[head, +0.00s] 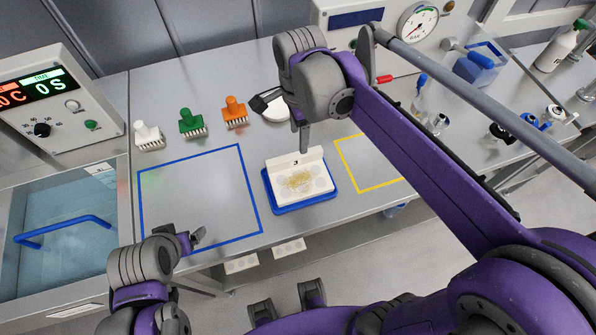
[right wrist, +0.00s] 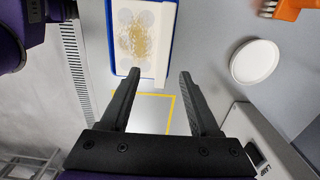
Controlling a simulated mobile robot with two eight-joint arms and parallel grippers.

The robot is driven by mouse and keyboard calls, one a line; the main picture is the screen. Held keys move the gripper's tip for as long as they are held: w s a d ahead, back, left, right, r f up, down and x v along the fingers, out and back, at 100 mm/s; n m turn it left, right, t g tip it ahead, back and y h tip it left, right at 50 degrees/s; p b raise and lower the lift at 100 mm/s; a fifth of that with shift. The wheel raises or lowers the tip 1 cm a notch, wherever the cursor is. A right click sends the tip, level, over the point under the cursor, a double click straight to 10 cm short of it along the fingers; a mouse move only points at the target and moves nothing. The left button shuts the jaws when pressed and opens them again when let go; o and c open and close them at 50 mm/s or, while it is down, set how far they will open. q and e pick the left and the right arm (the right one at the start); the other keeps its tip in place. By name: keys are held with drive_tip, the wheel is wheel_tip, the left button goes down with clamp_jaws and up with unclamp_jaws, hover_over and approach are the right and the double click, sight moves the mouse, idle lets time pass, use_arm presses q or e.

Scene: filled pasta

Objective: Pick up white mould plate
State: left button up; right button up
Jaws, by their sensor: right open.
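The white mould plate (head: 314,160) has an upright back wall with a small dark mark, and yellowish crumbs lie on its round cavities. It sits on a blue tray (head: 300,203). My right gripper (head: 284,122) is open and empty, above and behind the plate. In the right wrist view the plate (right wrist: 163,62) shows beyond and between the spread fingertips of the right gripper (right wrist: 159,73), with no clear contact. My left gripper (head: 194,238) is low at the left, near the table's front edge, away from the plate; its jaw opening is unclear.
A white round disc (right wrist: 254,61) lies behind the plate. A blue-outlined area (head: 200,190) is bare; a yellow outline (head: 365,187) is partly hidden by my right arm. A water bath (head: 65,220) is left.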

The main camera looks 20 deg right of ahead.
sight(295, 156)
drive_tip(key=f, duration=0.5)
drive_tip(key=shift+s+a, duration=0.1)
drive_tip(key=shift+s, duration=0.1)
drive_tip(key=f, duration=0.3)
drive_tip(key=w+a+f, duration=0.1)
drive_tip(key=shift+f, duration=0.2)
drive_tip(key=shift+d+f, duration=0.1)
drive_tip(key=shift+f, duration=0.35)
clamp_jaws()
idle(0.6)
